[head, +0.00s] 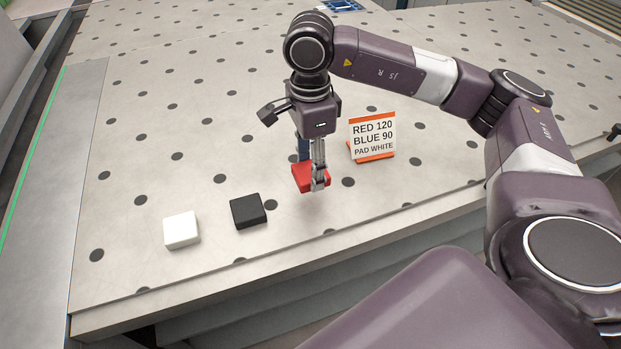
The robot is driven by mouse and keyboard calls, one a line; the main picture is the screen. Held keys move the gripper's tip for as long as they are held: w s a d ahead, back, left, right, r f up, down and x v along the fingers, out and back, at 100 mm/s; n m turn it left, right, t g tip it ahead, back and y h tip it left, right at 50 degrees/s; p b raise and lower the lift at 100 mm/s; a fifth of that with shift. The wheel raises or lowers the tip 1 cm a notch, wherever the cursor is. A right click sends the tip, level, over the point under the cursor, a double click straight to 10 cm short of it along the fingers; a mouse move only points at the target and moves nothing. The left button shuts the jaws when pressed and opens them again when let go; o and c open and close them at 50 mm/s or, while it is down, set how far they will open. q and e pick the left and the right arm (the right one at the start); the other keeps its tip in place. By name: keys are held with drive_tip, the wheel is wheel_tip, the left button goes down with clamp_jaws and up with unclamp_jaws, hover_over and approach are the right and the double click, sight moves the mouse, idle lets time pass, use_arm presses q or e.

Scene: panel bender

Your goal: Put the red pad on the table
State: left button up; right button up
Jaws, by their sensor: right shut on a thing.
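The red pad (303,175) is a small flat block in the middle of the head view. My right gripper (319,184) points down and is shut on the red pad. A finger covers the pad's right part. The pad is over the table (220,105), a pale surface with dark round holes. I cannot tell for sure whether the pad touches the table or hangs just above it. My left gripper is not in view.
A white pad (181,230) and a black pad (248,211) lie on the table to the left. A sign (372,137) with an orange base, reading RED 120, BLUE 90, PAD WHITE, stands just right of the gripper. A blue item (342,5) is at the far edge.

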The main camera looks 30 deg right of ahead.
sight(310, 195)
wheel_tip(310, 195, down, 5)
drive_tip(key=shift+r+p, duration=0.1)
drive_tip(key=shift+p, duration=0.4)
drive_tip(key=shift+f, duration=0.25)
drive_tip(key=shift+f+b, duration=0.1)
drive_tip(key=shift+b, duration=0.2)
drive_tip(key=o, duration=1.2)
drive_tip(key=shift+o, duration=0.2)
